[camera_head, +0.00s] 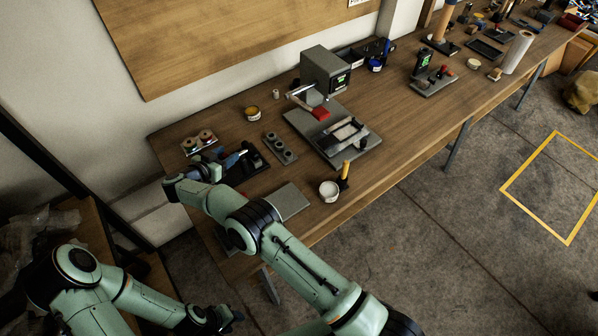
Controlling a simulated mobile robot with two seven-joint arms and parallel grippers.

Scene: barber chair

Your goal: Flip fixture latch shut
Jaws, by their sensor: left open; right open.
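A fixture (347,131) with a light metal frame sits on a grey base plate (305,127) in the middle of the wooden bench. A small dark part at the frame's right end may be the latch; it is too small to tell its position. My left gripper (232,317) is low in front of the bench, open and empty, far from the fixture.
A grey box with a green display (325,70) stands behind the plate. A white cup (329,191) and a yellow-handled tool (345,170) stand in front.

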